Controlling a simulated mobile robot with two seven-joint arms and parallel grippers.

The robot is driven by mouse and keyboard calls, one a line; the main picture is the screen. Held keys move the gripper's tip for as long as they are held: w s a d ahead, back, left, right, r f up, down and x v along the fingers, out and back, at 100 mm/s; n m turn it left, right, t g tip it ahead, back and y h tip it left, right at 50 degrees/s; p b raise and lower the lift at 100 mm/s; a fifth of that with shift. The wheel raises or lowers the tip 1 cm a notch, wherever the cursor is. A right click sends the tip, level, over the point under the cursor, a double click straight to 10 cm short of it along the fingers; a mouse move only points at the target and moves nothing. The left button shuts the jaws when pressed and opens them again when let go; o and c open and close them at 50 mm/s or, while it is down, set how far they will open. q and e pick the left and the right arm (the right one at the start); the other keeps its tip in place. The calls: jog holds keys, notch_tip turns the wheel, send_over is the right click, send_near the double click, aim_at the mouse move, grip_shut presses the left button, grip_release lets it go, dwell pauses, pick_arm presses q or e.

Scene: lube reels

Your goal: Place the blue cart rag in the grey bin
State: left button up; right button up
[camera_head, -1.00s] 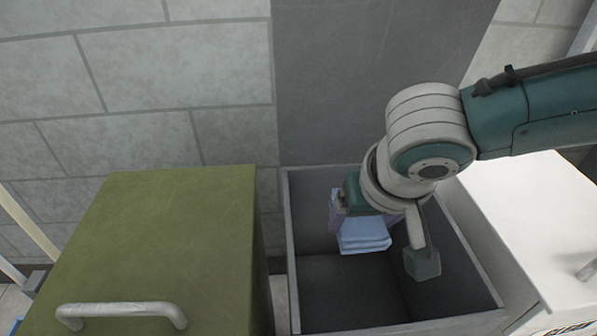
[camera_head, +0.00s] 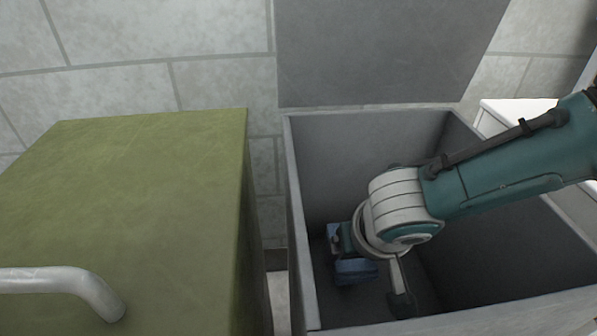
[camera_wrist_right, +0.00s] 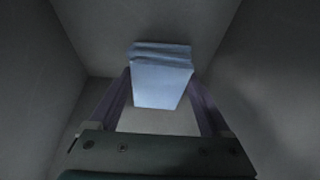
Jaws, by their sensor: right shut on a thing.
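The folded blue rag (camera_head: 356,271) is inside the grey bin (camera_head: 291,215), low down near its left side in the head view. My right gripper (camera_head: 343,262) reaches down into the bin and is shut on the rag. In the right wrist view the rag (camera_wrist_right: 161,78) sits between the two fingers, with the bin's inner walls around it. I cannot tell whether the rag touches the bin floor. My left gripper is not in view.
A green cabinet (camera_head: 150,190) with a metal handle (camera_head: 75,283) stands left of the bin. A white unit (camera_head: 510,112) stands to the right. A dark grey panel (camera_head: 380,50) and a block wall are behind. The bin's walls surround my right gripper closely.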

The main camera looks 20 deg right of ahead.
jog(key=shift+f+b, duration=1.5)
jog(key=shift+f, duration=0.9)
jog(key=shift+f, duration=0.15)
jog(key=o, duration=1.1)
jog(key=shift+o, duration=0.2)
jog(key=p+v, duration=0.6)
jog(key=v, duration=0.1)
jog(key=shift+s+r+p, duration=0.1)
jog(key=shift+r+p, duration=0.25)
jog(key=shift+r, duration=0.05)
